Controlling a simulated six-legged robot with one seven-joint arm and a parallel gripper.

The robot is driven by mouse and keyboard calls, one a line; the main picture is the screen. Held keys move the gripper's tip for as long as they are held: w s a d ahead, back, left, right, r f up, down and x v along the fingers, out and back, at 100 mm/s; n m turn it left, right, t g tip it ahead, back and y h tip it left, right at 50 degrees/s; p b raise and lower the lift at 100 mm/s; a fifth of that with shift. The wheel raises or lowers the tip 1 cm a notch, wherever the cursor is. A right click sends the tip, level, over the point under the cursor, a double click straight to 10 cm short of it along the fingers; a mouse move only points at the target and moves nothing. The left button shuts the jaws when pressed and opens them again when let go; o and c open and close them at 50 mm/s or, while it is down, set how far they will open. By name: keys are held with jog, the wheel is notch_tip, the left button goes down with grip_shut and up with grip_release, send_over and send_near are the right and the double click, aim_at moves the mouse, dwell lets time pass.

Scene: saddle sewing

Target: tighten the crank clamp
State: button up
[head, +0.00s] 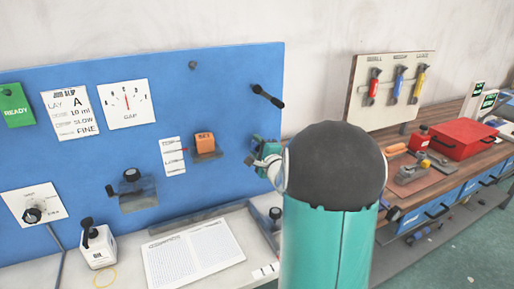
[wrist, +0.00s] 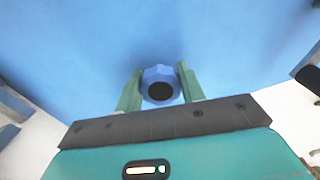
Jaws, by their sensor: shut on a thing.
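In the wrist view my gripper (wrist: 160,76) has its two green fingers on either side of a blue faceted knob (wrist: 160,73) with a black round centre, in front of the blue panel. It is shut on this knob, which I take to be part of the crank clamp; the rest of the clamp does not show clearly. In the head view my gripper (head: 254,149) is at the right part of the blue panel (head: 225,90), below a black lever (head: 268,96). My arm hides much of the area behind it.
An orange block (head: 204,142) on a bracket and a dark-knobbed fixture (head: 132,187) are left of my gripper. A red toolbox (head: 462,138) stands on the wooden bench at right.

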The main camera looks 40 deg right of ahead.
dwell(0.3)
jog(key=o, duration=1)
jog(key=shift+s, duration=0.2)
jog(key=v, duration=1.3)
jog(key=shift+s+a, duration=0.15)
jog(key=shift+s, duration=0.05)
